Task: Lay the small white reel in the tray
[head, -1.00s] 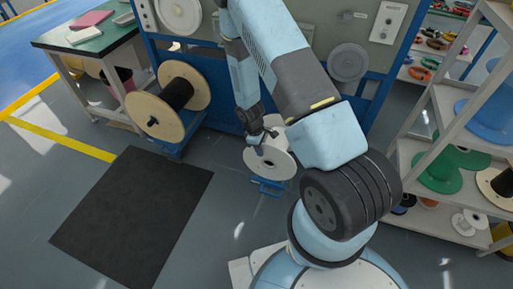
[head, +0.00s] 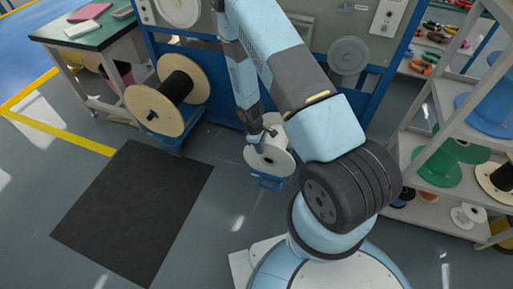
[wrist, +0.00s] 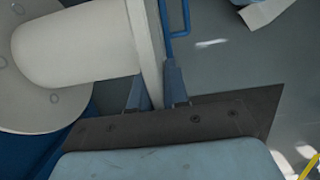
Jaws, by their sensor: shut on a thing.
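A white reel (head: 284,162) shows in the head view at the foot of the blue machine, at a low blue stand (head: 271,183). My gripper (head: 265,139) reaches down to its upper side. In the wrist view, the reel's pale drum (wrist: 85,45) and flanges fill the upper left. The near flange (wrist: 147,45) stands between the two fingers of my gripper (wrist: 156,92), which is shut on it. I cannot tell whether the reel still rests on the stand. Another small white reel (head: 462,219) lies on the lower shelf at right. I cannot make out a tray for certain.
A wooden reel of black cable (head: 160,108) stands left of the held reel. A black mat (head: 135,210) lies on open floor. A green-topped bench (head: 85,35) is at upper left. Grey shelves (head: 425,190) with coloured reels stand at right.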

